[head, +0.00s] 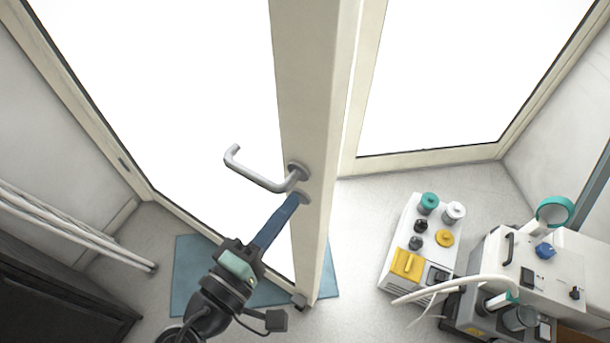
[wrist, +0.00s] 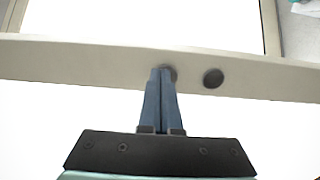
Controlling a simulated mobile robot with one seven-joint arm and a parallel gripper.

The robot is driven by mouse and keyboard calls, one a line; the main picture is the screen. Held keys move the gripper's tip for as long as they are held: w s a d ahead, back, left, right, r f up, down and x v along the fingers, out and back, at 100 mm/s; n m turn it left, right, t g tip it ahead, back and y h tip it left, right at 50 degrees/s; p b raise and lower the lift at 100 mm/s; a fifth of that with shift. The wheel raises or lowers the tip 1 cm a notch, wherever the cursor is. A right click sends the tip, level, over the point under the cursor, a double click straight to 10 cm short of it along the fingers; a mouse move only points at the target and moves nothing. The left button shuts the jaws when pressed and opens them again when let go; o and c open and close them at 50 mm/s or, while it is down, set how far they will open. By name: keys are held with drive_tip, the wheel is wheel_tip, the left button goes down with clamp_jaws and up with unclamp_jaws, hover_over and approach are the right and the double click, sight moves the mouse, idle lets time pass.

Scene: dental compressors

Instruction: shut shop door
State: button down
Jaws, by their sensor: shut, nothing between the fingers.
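The shop door (head: 311,130) is a cream-framed door standing open, its edge toward me in the head view. It carries a silver lever handle (head: 262,180) with a round plate. My gripper (head: 294,203) has its blue fingers shut together, with nothing between them. The fingertips are at the door frame just below the handle, by a lower round plate. In the wrist view the shut fingers (wrist: 162,75) reach the door frame (wrist: 95,62), overlapping one dark round fitting, with another dark round fitting (wrist: 213,78) to the right. Whether the tips press on the door is hard to tell.
A blue mat (head: 197,262) lies on the floor under the door. To the right stand a white unit with coloured caps (head: 405,225) and a larger compressor machine (head: 540,270). White rails (head: 75,228) and a dark cabinet (head: 55,300) are at the left.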

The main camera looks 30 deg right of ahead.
sight(315, 171)
drive_tip(key=p+x, duration=0.1)
drive_tip(key=x, duration=0.4)
drive_tip(key=shift+w+d, duration=0.2)
drive_tip(key=shift+d, duration=0.1)
